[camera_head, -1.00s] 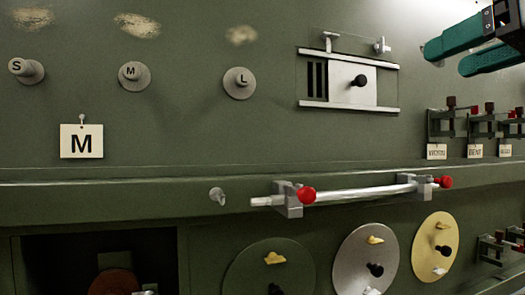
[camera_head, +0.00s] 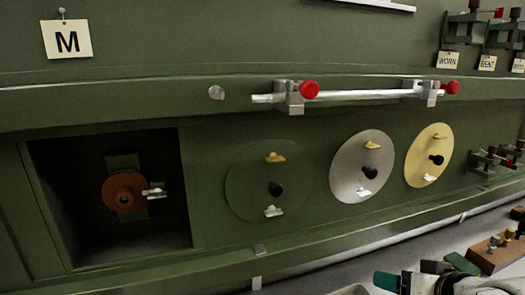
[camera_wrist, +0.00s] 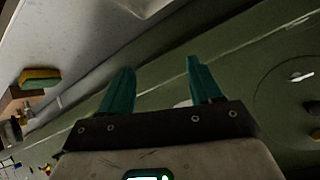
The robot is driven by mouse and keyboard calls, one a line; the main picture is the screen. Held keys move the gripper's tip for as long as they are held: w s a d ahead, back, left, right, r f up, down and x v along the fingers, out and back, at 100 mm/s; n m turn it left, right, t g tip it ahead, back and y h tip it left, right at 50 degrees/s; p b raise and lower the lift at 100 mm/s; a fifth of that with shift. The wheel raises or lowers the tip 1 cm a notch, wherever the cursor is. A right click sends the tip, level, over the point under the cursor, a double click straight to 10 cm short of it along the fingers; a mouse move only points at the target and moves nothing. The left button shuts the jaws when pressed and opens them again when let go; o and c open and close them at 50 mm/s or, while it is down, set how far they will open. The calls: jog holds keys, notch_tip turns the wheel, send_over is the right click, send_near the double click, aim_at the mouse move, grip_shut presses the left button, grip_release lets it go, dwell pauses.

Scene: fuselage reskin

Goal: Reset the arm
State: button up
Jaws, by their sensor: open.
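My gripper (camera_wrist: 160,68) shows in the wrist view with its two green fingers spread apart and nothing between them. Past the fingers are the green panel wall (camera_wrist: 255,55) and a pale bench surface (camera_wrist: 70,40). In the head view my gripper's green tip (camera_head: 386,281) and part of my arm show low at the right, over the bench and in front of the lower panel. The gripper touches nothing that I can see.
The green panel carries a silver rod (camera_head: 350,95) with red knobs, a dark recess with a rust-brown disc (camera_head: 124,192), and green (camera_head: 245,190), silver (camera_head: 350,185) and yellow (camera_head: 420,165) discs. A wooden block (camera_head: 495,255) sits on the bench at right.

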jog(key=s+f+g+h, duration=0.1)
jog(key=s+f+g, duration=0.2)
jog(key=s+f, duration=1.1)
jog(key=s+d+f+g+h, duration=0.1)
jog(key=s+f+g, duration=0.5)
jog(key=s+f, duration=0.7)
jog(key=s, duration=0.4)
jog(key=shift+d+f+n+h, duration=0.2)
jog(key=shift+d+n+h, duration=0.1)
jog(key=shift+d, duration=0.05)
jog(key=shift+o, duration=0.4)
jog(key=shift+w, duration=0.1)
